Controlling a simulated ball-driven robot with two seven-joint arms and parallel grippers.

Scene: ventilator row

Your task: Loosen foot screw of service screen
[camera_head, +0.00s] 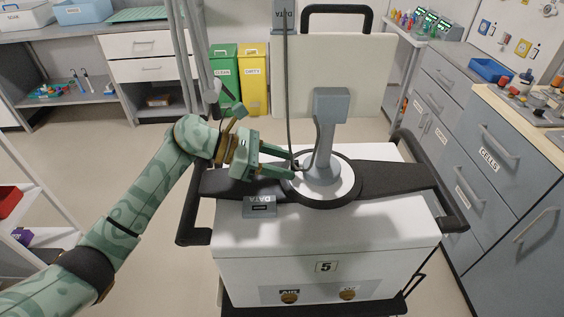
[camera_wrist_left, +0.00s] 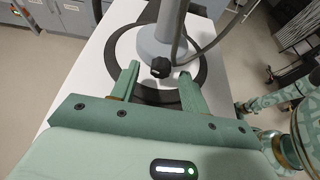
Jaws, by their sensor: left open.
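The service screen (camera_head: 331,106) is a grey head on a grey post with a round foot, standing upright on a white disc with a black ring on top of the white ventilator cart (camera_head: 325,235). The foot screw (camera_wrist_left: 160,67) is a small black knob low at the post's base; in the head view (camera_head: 297,164) it is small and partly hidden. My left gripper (camera_head: 291,166) is open, its fingers pointing at the foot. In the left wrist view (camera_wrist_left: 159,68) the knob appears between the fingertips; I cannot tell whether they touch it. My right gripper is not in view.
A dark cable (camera_head: 287,90) hangs from a DATA box (camera_head: 284,17) down to the foot, close to my fingers. Another DATA box (camera_head: 260,207) sits at the cart's front. Black handles (camera_head: 190,215) flank the cart. Grey drawers (camera_head: 490,175) stand right.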

